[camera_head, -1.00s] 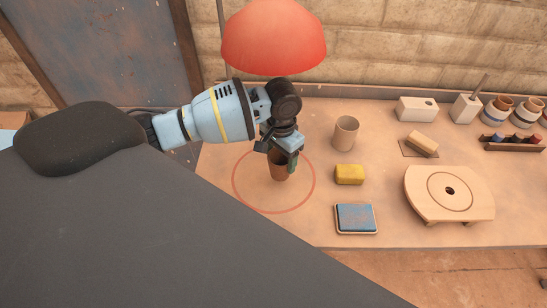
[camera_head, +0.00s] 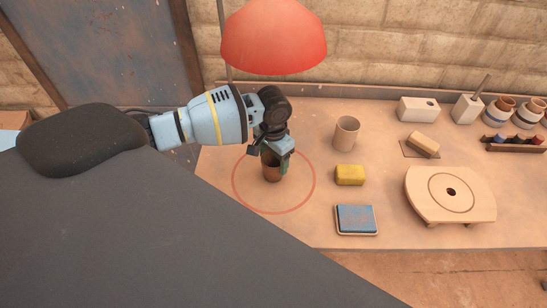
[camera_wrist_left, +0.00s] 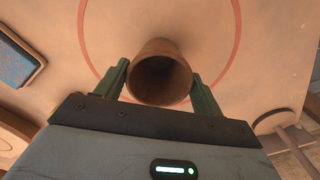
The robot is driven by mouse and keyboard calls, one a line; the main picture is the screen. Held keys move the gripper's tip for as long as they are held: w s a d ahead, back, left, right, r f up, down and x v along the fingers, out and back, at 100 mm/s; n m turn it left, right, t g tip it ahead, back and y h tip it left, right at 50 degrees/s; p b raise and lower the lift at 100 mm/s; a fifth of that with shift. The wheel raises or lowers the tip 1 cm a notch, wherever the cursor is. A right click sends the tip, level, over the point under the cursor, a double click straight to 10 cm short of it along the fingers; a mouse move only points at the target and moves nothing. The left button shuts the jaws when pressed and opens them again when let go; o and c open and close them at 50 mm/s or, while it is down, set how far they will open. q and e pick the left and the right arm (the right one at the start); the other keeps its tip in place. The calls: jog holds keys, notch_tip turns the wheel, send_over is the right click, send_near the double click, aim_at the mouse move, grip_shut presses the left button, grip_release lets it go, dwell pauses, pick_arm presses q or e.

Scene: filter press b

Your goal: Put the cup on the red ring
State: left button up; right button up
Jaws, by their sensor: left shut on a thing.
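The brown cup (camera_head: 271,171) is upright inside the red ring (camera_head: 313,190), near its middle. My left gripper (camera_head: 277,163) is shut on the cup from above. In the left wrist view the cup (camera_wrist_left: 161,78) sits between the two green fingers of my left gripper (camera_wrist_left: 161,85), its open mouth towards the camera. The ring (camera_wrist_left: 236,45) curves around it there. I cannot tell whether the cup's base touches the table. My right gripper is not in view.
A second, lighter cup (camera_head: 346,133) stands right of the ring. A yellow block (camera_head: 349,175) and a blue pad (camera_head: 356,218) lie near it. A red lamp shade (camera_head: 273,40) hangs above.

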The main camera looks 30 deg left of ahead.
pick_arm(q)
jog(key=shift+f, duration=0.15)
jog(key=o, duration=1.1)
jog(key=shift+c, duration=0.2)
notch_tip(320, 180, up, 8)
jog(key=shift+p, duration=0.35)
jog(key=shift+f, duration=0.1)
